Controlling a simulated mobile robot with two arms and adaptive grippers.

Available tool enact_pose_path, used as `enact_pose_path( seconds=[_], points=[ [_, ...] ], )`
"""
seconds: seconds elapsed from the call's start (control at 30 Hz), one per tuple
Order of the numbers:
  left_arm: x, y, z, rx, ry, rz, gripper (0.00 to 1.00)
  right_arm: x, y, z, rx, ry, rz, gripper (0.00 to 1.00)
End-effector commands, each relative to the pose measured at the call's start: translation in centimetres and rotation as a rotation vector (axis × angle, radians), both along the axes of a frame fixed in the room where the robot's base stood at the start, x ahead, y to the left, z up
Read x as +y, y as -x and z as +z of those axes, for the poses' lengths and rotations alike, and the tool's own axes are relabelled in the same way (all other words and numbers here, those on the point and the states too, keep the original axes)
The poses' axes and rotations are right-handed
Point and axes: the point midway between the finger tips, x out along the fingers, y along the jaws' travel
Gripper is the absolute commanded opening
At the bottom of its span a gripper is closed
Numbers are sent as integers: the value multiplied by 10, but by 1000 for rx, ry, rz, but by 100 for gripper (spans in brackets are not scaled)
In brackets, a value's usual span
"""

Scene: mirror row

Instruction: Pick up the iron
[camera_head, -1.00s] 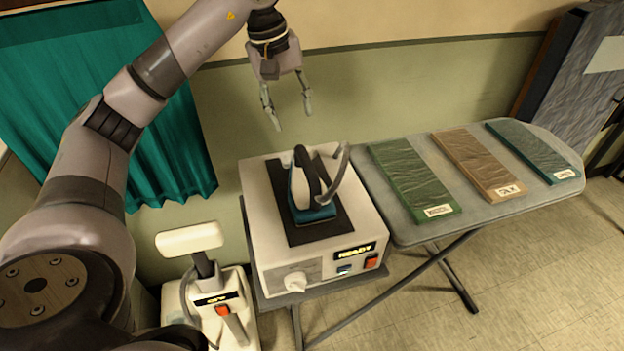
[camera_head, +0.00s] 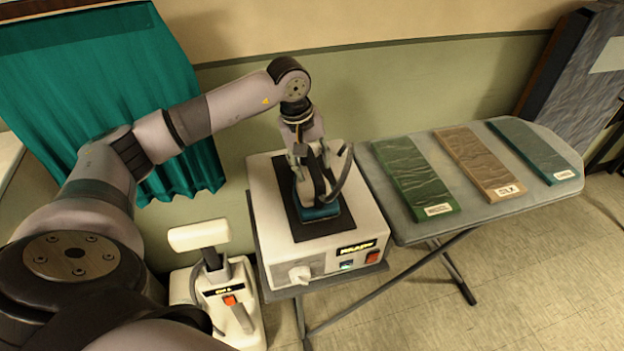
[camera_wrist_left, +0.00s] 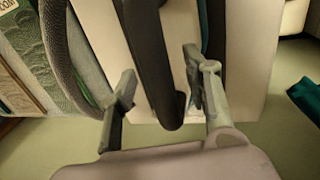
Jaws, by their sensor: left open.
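The iron (camera_head: 320,212) has a teal body and a dark handle. It rests on the dark pad on top of the white station (camera_head: 368,214), whose display is lit. My left gripper (camera_head: 308,156) reaches down from above at the iron's handle. In the left wrist view, the open fingers (camera_wrist_left: 160,78) stand on either side of the dark handle (camera_wrist_left: 155,60), with gaps visible beside it. The gripper hides part of the iron in the head view. My right gripper is not in view.
An ironing board (camera_head: 400,222) to the right carries a green cloth panel (camera_head: 415,175), a brown one (camera_head: 478,160) and a teal one (camera_head: 535,148). A white appliance (camera_head: 225,300) stands left of the station. A teal curtain (camera_head: 95,70) hangs behind. A cable (camera_wrist_left: 70,60) arches beside the handle.

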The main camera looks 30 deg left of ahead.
Motion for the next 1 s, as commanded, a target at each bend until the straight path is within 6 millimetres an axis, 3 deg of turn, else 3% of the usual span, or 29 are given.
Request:
enact_pose_path(
  seconds=[0.27,0.9,1.0],
  points=[
    [0,0,-3,-1,-1,-1,43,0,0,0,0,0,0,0],
    [0,0,-2,-1,-1,0,1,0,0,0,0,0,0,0],
    [0,0,-2,-1,-1,0,0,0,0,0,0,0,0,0]
  ],
)
